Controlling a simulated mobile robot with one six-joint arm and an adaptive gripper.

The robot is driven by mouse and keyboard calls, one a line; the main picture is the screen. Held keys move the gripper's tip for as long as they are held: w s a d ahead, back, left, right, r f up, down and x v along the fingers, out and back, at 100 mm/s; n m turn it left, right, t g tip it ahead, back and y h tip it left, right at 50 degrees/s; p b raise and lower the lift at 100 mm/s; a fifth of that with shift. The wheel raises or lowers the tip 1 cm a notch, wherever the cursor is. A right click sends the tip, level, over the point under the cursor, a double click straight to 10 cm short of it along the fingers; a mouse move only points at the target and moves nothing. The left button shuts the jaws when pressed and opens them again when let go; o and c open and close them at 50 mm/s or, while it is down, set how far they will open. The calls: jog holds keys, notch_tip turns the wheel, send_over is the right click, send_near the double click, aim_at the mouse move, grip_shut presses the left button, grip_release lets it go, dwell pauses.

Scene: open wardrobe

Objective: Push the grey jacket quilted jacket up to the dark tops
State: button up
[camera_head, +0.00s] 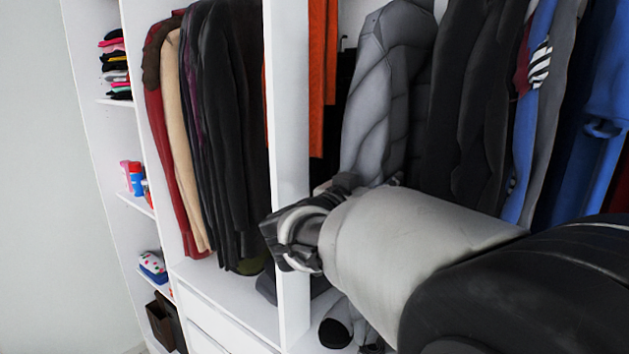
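The grey quilted jacket (370,105) hangs in the right section of the wardrobe, just right of a white upright panel. The dark tops (465,95) hang directly to its right; a narrow dark strip between them makes any gap hard to judge. My gripper (283,238) is in front of the white panel, below and left of the jacket. It appears apart from the jacket, but its depth is unclear. Its fingers are dark and foreshortened, so I cannot tell whether they are open or shut. My arm comes in from the lower right and hides the jacket's lower part.
The white upright panel (288,110) stands beside my gripper. Orange clothing (322,70) hangs between panel and jacket. Blue garments (600,90) hang farther right. The left section holds red, beige and dark coats (225,120). Shoes (338,328) lie on the wardrobe floor.

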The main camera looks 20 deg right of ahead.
jog(key=c, duration=1.1)
jog(key=shift+s+d, duration=0.3)
jog(key=shift+s, duration=0.05)
jog(key=shift+s+d, duration=0.15)
jog(key=shift+s, duration=0.1)
jog(key=o, duration=1.7)
jog(key=shift+o, duration=0.2)
jog(key=v, duration=1.2)
